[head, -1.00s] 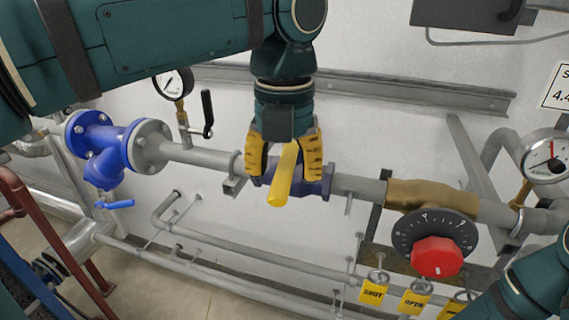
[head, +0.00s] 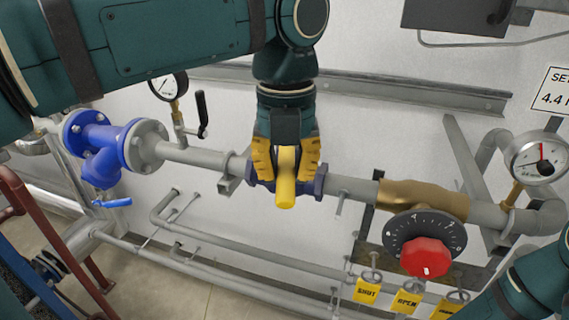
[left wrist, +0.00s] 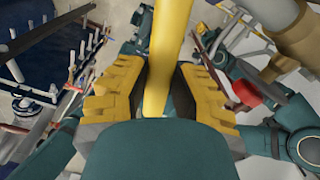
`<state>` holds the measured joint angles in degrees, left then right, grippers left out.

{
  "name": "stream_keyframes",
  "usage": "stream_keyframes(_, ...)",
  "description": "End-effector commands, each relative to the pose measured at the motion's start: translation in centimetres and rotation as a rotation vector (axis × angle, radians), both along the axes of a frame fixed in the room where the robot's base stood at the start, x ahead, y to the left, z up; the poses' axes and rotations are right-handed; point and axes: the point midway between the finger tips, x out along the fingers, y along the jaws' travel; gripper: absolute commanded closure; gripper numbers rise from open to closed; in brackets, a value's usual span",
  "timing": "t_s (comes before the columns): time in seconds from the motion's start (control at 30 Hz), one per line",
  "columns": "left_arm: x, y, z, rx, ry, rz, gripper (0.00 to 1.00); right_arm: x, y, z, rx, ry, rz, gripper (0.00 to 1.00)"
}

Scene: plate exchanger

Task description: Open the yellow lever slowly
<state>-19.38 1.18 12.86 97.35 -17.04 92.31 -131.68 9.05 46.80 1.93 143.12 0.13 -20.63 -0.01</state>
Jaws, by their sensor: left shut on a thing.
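The yellow lever (head: 286,185) sits on a dark blue valve body (head: 318,183) in the grey pipe and points out towards me. My left gripper (head: 286,166) comes from above with its yellow fingers on both sides of the lever, shut on it. In the left wrist view the lever (left wrist: 165,60) runs between the two finger pads of the gripper (left wrist: 158,88). The lever's pivot is hidden behind the gripper. Part of my right arm shows at the lower right of the head view; its gripper is out of frame.
A blue strainer (head: 100,148) and a gauge (head: 168,86) with a black-handled valve (head: 202,115) are to the left. A brass valve (head: 420,198) with a red knob (head: 426,257), a gauge (head: 538,158) and yellow tags (head: 367,290) are to the right.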

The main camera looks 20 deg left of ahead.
Motion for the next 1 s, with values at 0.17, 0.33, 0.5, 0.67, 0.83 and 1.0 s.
stream_keyframes(0.17, 0.0, 0.0, -0.2, 0.003, 0.004, -0.001, 0.44, 0.0, 0.0, 0.0, 0.0, 0.0, 0.0, 1.0)
stream_keyframes(0.33, 0.0, 0.1, -0.1, 0.003, 0.002, 0.0, 0.44, 0.0, 0.0, 0.0, 0.0, 0.0, 0.0, 1.0)
stream_keyframes(0.5, 0.0, 0.1, 0.3, 0.003, 0.001, 0.0, 0.44, 0.0, 0.0, 0.0, 0.0, 0.0, 0.0, 1.0)
stream_keyframes(0.67, 0.1, 0.0, 2.2, 0.001, -0.002, 0.0, 0.44, 0.0, 0.0, 0.0, 0.0, 0.0, 0.0, 1.0)
stream_keyframes(0.83, 0.1, 0.0, 5.6, 0.001, -0.002, -0.001, 0.44, 0.0, 0.0, 0.0, 0.0, 0.0, 0.0, 1.0)
stream_keyframes(1.0, 0.1, 0.0, 8.6, 0.001, -0.001, -0.001, 0.44, 0.0, 0.0, 0.0, 0.0, 0.0, 0.0, 1.0)
